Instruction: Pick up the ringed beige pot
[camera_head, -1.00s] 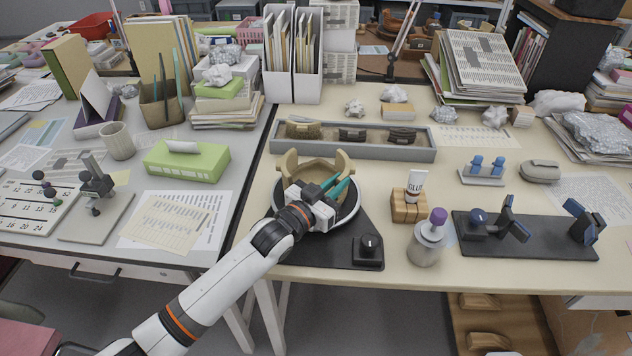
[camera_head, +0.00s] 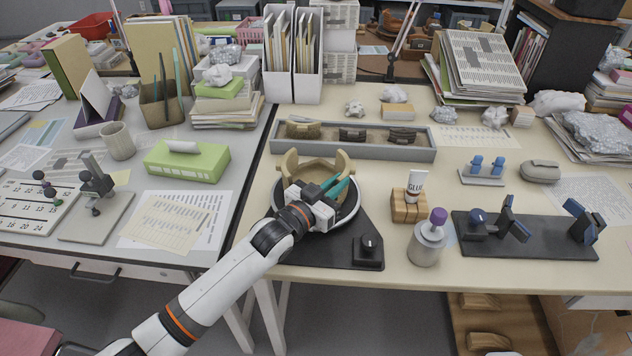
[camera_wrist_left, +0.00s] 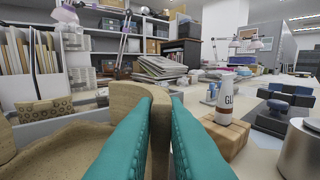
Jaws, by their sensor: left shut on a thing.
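The beige pot (camera_head: 313,172), with a broken, uneven rim, sits on a round turntable with a pale rim (camera_head: 353,208) on a black base. My left gripper (camera_head: 340,188) reaches over its near right side. In the left wrist view, the teal fingers (camera_wrist_left: 163,105) are shut on the pot's wall (camera_wrist_left: 158,100), one on either side of it. The pot's inside shows at the left of that view (camera_wrist_left: 70,150). The pot's lower near side is hidden by my gripper. My right gripper is not in view.
A glue tube (camera_head: 415,184) stands in a wooden block (camera_head: 408,207) right of the turntable. A grey canister with a purple top (camera_head: 428,243) is nearer. A grey tray of sherds (camera_head: 420,153) lies behind. A black clamp stand (camera_head: 545,238) is at the right.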

